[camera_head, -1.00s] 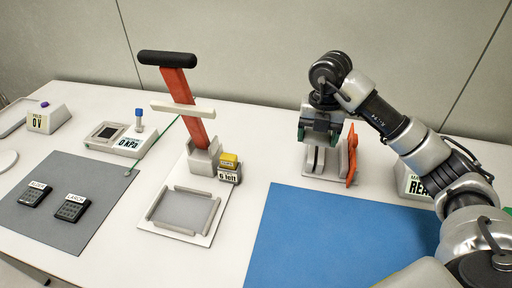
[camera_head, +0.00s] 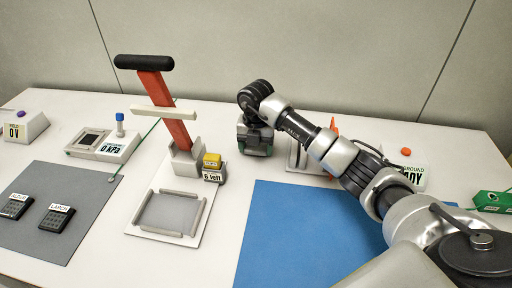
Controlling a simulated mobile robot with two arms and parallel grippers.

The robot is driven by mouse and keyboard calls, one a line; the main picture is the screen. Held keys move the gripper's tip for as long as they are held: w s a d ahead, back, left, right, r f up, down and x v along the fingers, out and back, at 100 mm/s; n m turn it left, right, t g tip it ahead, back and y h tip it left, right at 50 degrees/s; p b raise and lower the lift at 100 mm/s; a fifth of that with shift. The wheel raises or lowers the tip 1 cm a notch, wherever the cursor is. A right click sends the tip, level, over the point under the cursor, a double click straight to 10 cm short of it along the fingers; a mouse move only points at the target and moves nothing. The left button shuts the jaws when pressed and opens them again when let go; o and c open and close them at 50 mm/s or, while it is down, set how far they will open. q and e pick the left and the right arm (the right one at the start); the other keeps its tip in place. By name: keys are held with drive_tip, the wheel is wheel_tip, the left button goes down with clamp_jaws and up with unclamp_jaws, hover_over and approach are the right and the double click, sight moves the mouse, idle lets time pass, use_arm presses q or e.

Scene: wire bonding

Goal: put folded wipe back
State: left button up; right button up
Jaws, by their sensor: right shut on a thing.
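My right gripper (camera_head: 255,150) is above the white table, between the red-armed press and a pale rack. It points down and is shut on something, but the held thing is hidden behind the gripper. I cannot make out a folded wipe for certain in this view. The pale rack (camera_head: 296,158) with upright plates stands just right of the gripper, apart from it in the picture and partly hidden by my right arm. An orange piece (camera_head: 334,124) shows at the rack, behind the arm. My left gripper is not in view.
The press (camera_head: 166,107) stands left, with a pale framed plate (camera_head: 170,214) before it and a small yellow-topped counter (camera_head: 212,168) beside it. A blue mat (camera_head: 290,235) is bare in front. A grey mat (camera_head: 70,195) holds two dark labelled pads. A green box (camera_head: 492,200) is far right.

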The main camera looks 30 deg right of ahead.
sight(256, 148)
drive_tip(key=shift+f, duration=0.35)
drive_tip(key=shift+f, duration=0.2)
drive_tip(key=o, duration=0.9)
drive_tip(key=shift+r, duration=0.1)
wheel_tip(256, 148, up, 12)
drive_tip(key=shift+r, duration=0.15)
